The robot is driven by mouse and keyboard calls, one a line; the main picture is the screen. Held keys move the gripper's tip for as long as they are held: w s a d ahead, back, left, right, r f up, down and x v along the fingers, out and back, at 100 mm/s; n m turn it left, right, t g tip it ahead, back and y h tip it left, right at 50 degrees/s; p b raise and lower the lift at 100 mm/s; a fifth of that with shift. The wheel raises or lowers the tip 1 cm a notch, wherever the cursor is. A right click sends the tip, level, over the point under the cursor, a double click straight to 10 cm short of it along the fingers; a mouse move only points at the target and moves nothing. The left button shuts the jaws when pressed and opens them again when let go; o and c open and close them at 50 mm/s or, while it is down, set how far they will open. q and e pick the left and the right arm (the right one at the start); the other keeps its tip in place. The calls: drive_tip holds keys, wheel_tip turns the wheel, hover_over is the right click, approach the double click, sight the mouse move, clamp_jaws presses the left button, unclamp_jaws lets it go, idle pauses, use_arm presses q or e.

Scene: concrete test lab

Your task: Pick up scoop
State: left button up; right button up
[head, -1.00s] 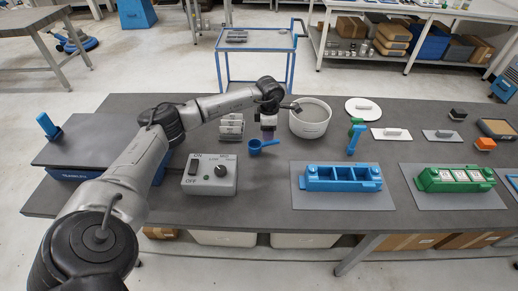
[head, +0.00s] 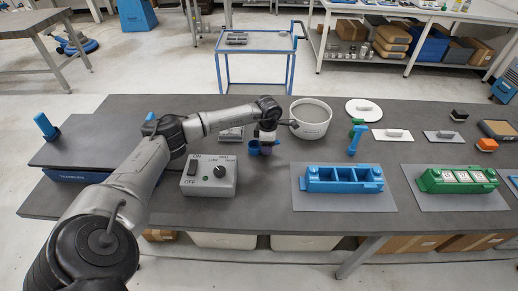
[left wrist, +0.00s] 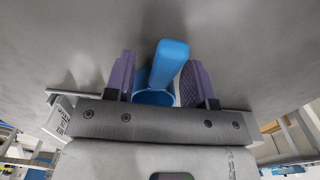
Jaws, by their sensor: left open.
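The blue scoop (head: 253,149) lies on the dark grey table in the head view, partly covered by my left gripper (head: 267,147). In the left wrist view the scoop's handle (left wrist: 171,60) points up between the two purple fingers of my left gripper (left wrist: 159,82), with its round cup below, partly hidden by the gripper body. The fingers are open, one on each side of the handle, with a visible gap at least on the left. My right gripper is in neither view.
A grey control box (head: 209,177) stands in front and left of the scoop. A round white tub (head: 310,120) stands behind and right. A blue compartment mould (head: 343,180) sits on a grey mat at the right. A blue upright tool (head: 357,141) stands behind it.

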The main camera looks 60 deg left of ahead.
use_arm(q)
drive_tip(key=shift+c, duration=0.5)
clamp_jaws()
drive_tip(key=shift+r, duration=0.1)
wheel_tip(320, 180, up, 5)
drive_tip(key=shift+f+p, duration=0.15)
drive_tip(key=shift+p, duration=0.45)
drive_tip(key=w+d+r+p, duration=0.1)
drive_tip(key=w+d+r, duration=0.2)
drive_tip(key=d+r, duration=0.3)
drive_tip(key=shift+d+p, duration=0.3)
drive_tip(key=shift+d, duration=2.3)
drive_tip(key=shift+w+r, duration=0.1)
drive_tip(key=c, duration=0.5)
unclamp_jaws()
clamp_jaws()
